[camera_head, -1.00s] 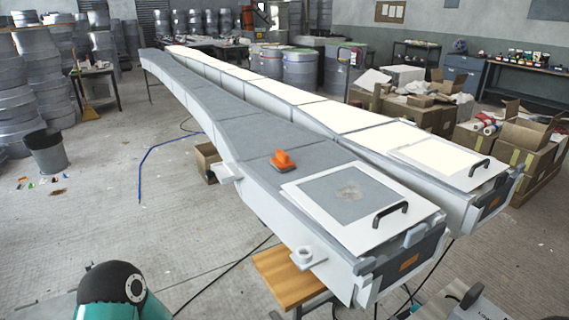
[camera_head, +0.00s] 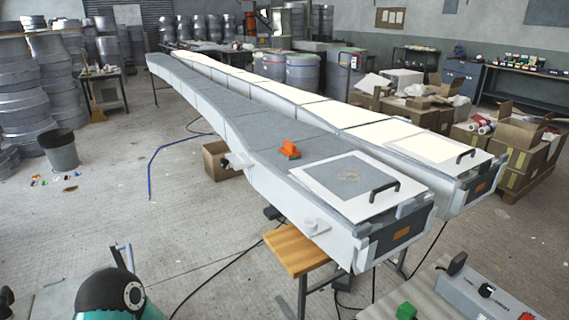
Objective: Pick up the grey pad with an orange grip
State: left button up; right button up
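The grey pad with an orange grip (camera_head: 289,150) lies on the dark grey top of the nearer long mould (camera_head: 255,126), left of a white-framed square plate (camera_head: 350,176) with a black handle. Only its orange grip stands out clearly; the grey pad blends with the mould surface. No gripper fingers show in the head view. A dark rounded joint of my own arm (camera_head: 110,292) shows at the bottom left, well apart from the pad.
A second long mould with a white top (camera_head: 370,131) runs alongside. A wooden-topped stool (camera_head: 294,248) stands before the near mould. A control box (camera_head: 485,295) is at bottom right. Cartons (camera_head: 530,155) crowd the right; a bucket (camera_head: 60,150) stands left on open floor.

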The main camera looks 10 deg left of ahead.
aim_at(289, 152)
jog(key=z, duration=0.05)
jog(key=k, duration=0.7)
jog(key=u, duration=0.65)
jog(key=i, duration=1.15)
jog(key=u, duration=0.4)
jog(key=i, duration=0.85)
jog(key=z, duration=0.45)
